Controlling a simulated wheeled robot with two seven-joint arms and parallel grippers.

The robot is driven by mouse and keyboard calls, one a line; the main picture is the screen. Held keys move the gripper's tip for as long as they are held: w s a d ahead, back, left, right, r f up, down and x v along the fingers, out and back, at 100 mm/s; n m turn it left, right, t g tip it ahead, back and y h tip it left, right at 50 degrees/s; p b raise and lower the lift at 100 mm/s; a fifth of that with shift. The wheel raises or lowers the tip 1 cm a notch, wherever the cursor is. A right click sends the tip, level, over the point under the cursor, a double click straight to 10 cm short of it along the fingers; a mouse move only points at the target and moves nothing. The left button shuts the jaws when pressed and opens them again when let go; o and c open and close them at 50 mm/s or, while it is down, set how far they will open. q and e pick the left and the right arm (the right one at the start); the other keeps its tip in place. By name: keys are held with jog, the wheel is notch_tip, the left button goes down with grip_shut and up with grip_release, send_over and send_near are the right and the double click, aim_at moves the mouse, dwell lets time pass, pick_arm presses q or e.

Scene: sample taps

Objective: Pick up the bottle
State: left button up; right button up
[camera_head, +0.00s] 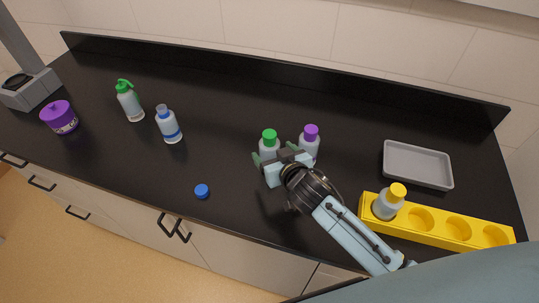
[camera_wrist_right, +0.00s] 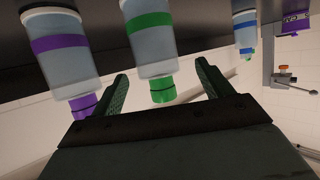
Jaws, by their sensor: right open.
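A bottle with a green cap (camera_head: 269,136) stands on the black counter, and it shows upside down in the right wrist view (camera_wrist_right: 151,45). My right gripper (camera_head: 275,155) is open at this bottle. In the right wrist view the two fingers (camera_wrist_right: 162,88) lie on either side of its green cap, with gaps showing. A purple-capped bottle (camera_head: 310,142) stands just right of it, close to the gripper, and it also shows in the wrist view (camera_wrist_right: 65,50). A yellow-capped bottle (camera_head: 385,206) stands in a yellow rack (camera_head: 440,234). My left gripper is not in view.
A grey tray (camera_head: 418,166) lies at the right. A blue-banded bottle (camera_head: 168,126), a green-topped bottle (camera_head: 129,103) and a purple tub (camera_head: 62,119) stand at the left. A loose blue cap (camera_head: 202,191) lies near the front. The counter (camera_head: 220,135) is clear in the middle.

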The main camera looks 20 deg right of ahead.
aim_at(274, 153)
jog(key=w+f, duration=0.2)
jog(key=w, duration=0.1)
jog(key=shift+w+f, duration=0.2)
jog(key=shift+w+a+f, duration=0.1)
jog(key=shift+w+f, duration=0.1)
jog(key=shift+w, duration=0.35)
jog(key=c, duration=1.2)
jog(key=shift+r, duration=0.1)
